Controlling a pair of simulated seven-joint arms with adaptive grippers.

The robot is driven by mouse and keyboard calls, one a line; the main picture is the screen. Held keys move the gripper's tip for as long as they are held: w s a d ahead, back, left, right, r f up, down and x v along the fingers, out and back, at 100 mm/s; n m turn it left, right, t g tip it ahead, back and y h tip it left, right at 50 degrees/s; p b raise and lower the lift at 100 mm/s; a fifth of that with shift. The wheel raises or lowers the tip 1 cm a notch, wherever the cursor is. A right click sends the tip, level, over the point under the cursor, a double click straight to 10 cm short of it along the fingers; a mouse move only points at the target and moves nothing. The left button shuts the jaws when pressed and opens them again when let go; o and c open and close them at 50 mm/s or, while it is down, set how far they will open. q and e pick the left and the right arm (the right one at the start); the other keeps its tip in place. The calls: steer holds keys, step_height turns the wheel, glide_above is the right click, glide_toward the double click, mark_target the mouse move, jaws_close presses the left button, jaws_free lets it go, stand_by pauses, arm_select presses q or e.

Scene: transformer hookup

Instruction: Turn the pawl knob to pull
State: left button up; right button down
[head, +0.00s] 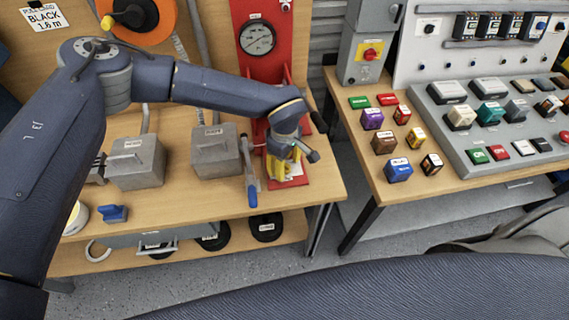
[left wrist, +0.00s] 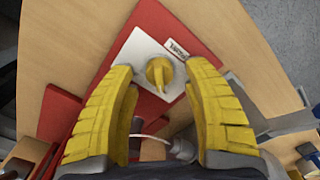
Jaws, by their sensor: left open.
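The yellow knob (left wrist: 159,73) sits on a white square plate (left wrist: 148,52) fixed to a red base (left wrist: 160,25). Its narrow grip points roughly downward in the left wrist view. A small label (left wrist: 178,49) stands beside it, hard to read. My left gripper (left wrist: 160,78) is open, its yellow ribbed fingers on either side of the knob with gaps visible; I cannot tell the height between them. In the head view my left gripper (head: 283,168) points down over the red base (head: 292,182) and hides the knob. My right gripper is not in view.
A blue-handled lever (head: 251,180) stands just left of the gripper. Grey blocks (head: 135,165) with handles sit farther left. A red panel with a gauge (head: 257,38) rises behind. The right table (head: 345,120) holds several coloured blocks, across a gap.

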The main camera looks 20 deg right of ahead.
arm_select(q)
steer(key=shift+c, duration=0.3)
jaws_close()
